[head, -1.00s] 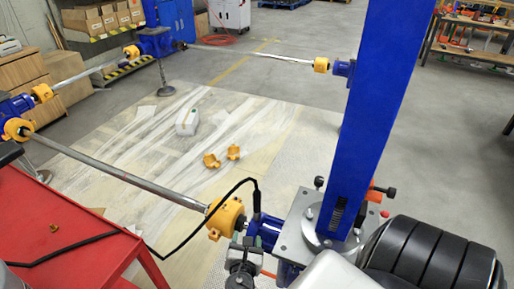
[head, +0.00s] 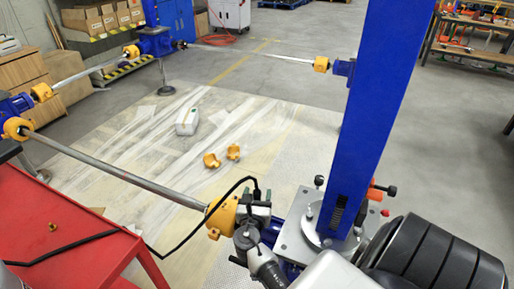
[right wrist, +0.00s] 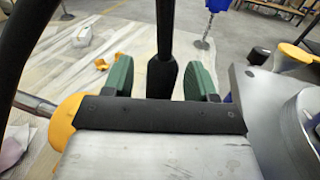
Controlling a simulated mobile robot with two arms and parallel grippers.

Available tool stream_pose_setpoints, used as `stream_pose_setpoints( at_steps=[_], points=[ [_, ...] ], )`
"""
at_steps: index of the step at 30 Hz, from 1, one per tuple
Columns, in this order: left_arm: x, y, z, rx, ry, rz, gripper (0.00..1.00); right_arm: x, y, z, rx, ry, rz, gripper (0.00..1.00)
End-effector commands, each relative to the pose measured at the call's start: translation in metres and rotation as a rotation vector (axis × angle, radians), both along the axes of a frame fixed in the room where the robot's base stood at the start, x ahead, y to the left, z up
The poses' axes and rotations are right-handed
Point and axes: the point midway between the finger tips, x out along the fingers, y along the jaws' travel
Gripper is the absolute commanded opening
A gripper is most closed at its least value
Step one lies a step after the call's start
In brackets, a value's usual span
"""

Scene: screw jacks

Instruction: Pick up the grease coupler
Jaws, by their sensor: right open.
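The grease coupler (head: 256,190) is a black upright piece at the end of a black hose, on top of the blue screw jack beside the yellow coupling guard. My right gripper (head: 255,207) is open at the coupler. In the right wrist view the black coupler (right wrist: 162,76) stands between the two green fingers (right wrist: 161,80), with a gap on each side. The coupler's lower end is hidden behind the dark gripper body there. My left gripper is not in view.
A yellow coupling guard (head: 222,217) and a steel shaft (head: 120,174) lie left of my right gripper. A blue column (head: 375,120) on a grey plate stands to the right. The hose (head: 190,227) loops left to a red table (head: 70,222).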

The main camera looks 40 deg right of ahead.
Motion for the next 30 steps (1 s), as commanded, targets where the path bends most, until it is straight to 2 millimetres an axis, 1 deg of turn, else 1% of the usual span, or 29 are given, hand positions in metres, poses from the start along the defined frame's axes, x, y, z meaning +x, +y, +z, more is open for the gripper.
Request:
stream_pose_setpoints(
  at_steps=[3,10,11,21,22,27,30],
  points=[
    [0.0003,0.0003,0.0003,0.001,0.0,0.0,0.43,0.0058,-0.0077,-0.0002,0.001,0.001,-0.001,0.57],
    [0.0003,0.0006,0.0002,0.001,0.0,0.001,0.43,0.0064,-0.0085,-0.0005,0.001,0.0,0.0,0.57],
    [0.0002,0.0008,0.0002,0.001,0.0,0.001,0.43,0.0063,-0.0084,-0.0005,0.001,0.0,0.0,0.54],
    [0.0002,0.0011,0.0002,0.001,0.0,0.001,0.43,0.0062,-0.0081,-0.0005,0.001,0.0,0.0,0.02],
    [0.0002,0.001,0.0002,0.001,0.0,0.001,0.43,0.0064,-0.0081,0.0,0.001,-0.001,0.0,0.0],
    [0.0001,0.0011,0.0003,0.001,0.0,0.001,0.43,0.0064,-0.0081,0.0002,0.001,-0.001,0.0,0.0],
    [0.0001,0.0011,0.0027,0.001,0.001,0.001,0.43,0.0064,-0.008,0.0054,0.001,-0.002,0.0,0.0]
  ],
)
